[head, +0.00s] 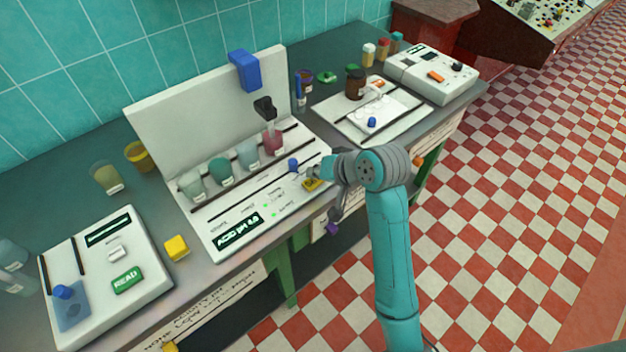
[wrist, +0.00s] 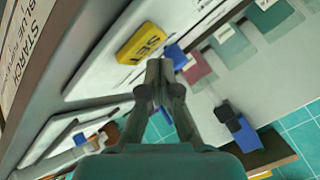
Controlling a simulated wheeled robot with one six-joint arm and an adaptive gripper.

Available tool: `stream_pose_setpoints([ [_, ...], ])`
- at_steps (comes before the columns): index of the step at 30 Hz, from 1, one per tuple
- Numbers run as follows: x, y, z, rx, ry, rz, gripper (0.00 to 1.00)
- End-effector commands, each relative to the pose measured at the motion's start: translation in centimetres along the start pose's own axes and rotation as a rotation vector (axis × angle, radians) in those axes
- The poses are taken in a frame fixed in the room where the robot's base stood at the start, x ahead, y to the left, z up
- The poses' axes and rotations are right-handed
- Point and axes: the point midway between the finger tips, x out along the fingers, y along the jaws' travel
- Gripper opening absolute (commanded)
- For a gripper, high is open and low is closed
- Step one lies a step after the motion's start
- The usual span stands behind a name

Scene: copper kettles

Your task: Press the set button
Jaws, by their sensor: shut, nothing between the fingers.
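The yellow SET button (wrist: 141,43) is on the white panel in the wrist view, with its label readable. In the head view the same button (head: 312,184) shows near the right front of the central white machine (head: 222,222), whose display reads what looks like "ACID pH 4.0". My gripper (wrist: 158,66) is shut and empty, its fingertips just beside the button in the picture. In the head view my gripper (head: 322,172) is over the machine's right end, partly hidden by my arm. I cannot tell whether the fingertips touch the panel or the button.
Several beakers (head: 247,155) stand in a row on the machine. A blue knob (head: 293,164) is close behind the button. A white tray (head: 345,124) with a brown jar (head: 355,84) lies to the right. A device with a green READ button (head: 127,280) is at the left.

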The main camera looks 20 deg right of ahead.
Motion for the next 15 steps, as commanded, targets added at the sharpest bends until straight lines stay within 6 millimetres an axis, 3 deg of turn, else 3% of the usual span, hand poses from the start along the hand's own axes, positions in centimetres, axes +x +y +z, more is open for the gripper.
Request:
stream_pose_setpoints([
  [15,-0.79,-0.60,-0.63,0.000,0.001,-0.001,0.00],
])
